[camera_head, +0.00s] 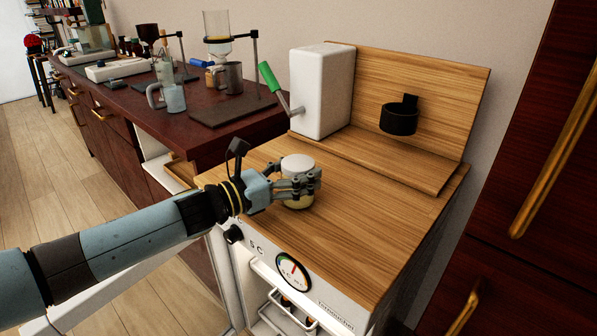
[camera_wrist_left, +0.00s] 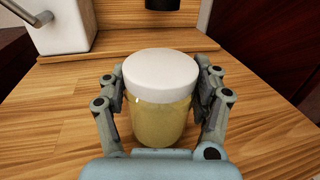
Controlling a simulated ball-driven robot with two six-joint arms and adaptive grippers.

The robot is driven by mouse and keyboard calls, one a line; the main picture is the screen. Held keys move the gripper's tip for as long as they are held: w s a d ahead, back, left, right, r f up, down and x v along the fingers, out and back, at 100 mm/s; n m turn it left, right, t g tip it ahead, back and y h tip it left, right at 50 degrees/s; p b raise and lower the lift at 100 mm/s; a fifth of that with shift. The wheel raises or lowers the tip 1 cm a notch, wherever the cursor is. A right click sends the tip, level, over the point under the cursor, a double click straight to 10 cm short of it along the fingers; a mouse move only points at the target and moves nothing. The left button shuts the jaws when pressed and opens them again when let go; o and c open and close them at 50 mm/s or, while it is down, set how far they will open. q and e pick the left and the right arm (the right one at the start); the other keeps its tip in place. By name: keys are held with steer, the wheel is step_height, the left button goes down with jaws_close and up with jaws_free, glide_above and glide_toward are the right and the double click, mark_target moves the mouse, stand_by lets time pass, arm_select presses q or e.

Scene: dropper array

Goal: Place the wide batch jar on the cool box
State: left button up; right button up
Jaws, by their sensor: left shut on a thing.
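The wide batch jar (camera_head: 297,168) has a white lid and pale yellow contents. My left gripper (camera_head: 300,186) is shut on it, with fingers on both sides. In the left wrist view the jar (camera_wrist_left: 160,105) stands upright between the fingers of the gripper (camera_wrist_left: 160,100). The cool box (camera_head: 390,215) has a wooden top, a white front and a round dial. The jar is over the left part of this top; I cannot tell for sure whether its base touches the wood. My right gripper is not in view.
A white box with a green-handled crank (camera_head: 321,90) stands at the back of the wooden top. A black ring holder (camera_head: 399,118) is on the wooden backboard. The right part of the top is clear. A dark counter (camera_head: 130,105) with mugs and glassware is at the left.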

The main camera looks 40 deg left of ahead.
arm_select(q)
steer(key=o, duration=1)
steer(key=shift+f, duration=0.15)
steer(key=o, duration=0.5)
steer(key=shift+c, duration=0.2)
steer(key=shift+s+r, duration=0.2)
steer(key=v, duration=0.5)
steer(key=shift+s+a+f+b, duration=0.1)
steer(key=shift+a+b, duration=0.05)
steer(key=shift+b, duration=0.2)
steer(key=p+v, duration=0.1)
steer(key=v, duration=0.5)
steer(key=shift+s, duration=0.2)
